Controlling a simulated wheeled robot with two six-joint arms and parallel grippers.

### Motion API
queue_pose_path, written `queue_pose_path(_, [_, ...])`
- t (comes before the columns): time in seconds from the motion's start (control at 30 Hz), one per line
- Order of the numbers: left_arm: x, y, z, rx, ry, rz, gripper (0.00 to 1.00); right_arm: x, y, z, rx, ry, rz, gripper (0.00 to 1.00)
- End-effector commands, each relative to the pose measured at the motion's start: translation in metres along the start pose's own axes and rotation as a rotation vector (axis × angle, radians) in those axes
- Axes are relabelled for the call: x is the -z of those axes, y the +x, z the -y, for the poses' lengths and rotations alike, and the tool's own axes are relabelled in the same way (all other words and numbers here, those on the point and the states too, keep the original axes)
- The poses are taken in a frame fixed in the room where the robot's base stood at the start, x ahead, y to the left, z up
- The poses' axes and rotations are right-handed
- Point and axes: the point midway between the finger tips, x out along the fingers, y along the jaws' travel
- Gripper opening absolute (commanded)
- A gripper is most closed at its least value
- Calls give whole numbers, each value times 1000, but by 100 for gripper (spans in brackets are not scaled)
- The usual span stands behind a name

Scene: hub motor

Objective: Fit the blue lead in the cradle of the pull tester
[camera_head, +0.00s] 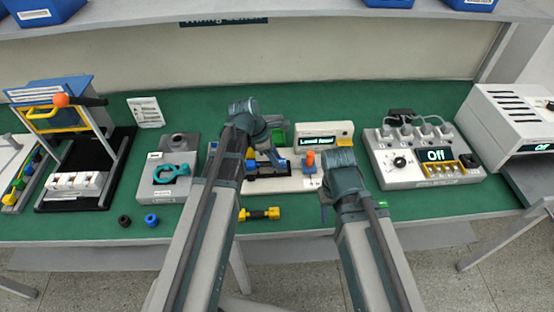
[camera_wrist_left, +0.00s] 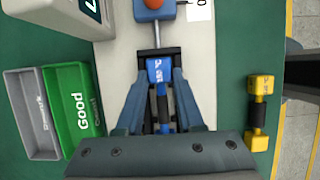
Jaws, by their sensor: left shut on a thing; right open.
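The pull tester (camera_head: 340,131) stands at the middle of the bench with a lit display and an orange knob (camera_head: 310,158). In the left wrist view its orange knob (camera_wrist_left: 153,4) is on a metal rod above the dark cradle (camera_wrist_left: 174,54). The blue lead (camera_wrist_left: 163,104), blue at both ends with a black middle, lies in line with the rod. My left gripper (camera_head: 275,158) is shut on it; its fingers (camera_wrist_left: 162,95) flank the lead. The lead's far end is at the cradle; I cannot tell whether it is seated. My right gripper (camera_head: 335,205) is open in front of the tester.
A yellow-and-black lead (camera_head: 260,213) lies at the bench's front edge. A green tray marked Good (camera_wrist_left: 80,112) and a grey tray (camera_wrist_left: 32,112) are left of the tester. A grey fixture (camera_head: 180,182) stands left, a meter box (camera_head: 425,155) right. Two small rings lie front left.

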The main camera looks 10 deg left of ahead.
Motion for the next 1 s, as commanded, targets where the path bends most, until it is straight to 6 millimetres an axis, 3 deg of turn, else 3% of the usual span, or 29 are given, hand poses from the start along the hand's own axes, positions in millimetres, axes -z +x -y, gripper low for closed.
queue_pose_path(0.63, [4,10,0,0,0,0,0,1,11,1,0,0,0,50])
queue_pose_path(0.67, [4,9,0,0,0,0,40,1,10,1,0,0,0,50])
queue_pose_path(0.7, [4,9,0,0,0,0,47,1,9,1,0,0,0,50])
queue_pose_path(0.83, [4,9,0,0,0,0,71,1,9,1,0,0,0,50])
queue_pose_path(1.0, [3,5,0,0,0,0,71,0,6,0,0,0,0,50])
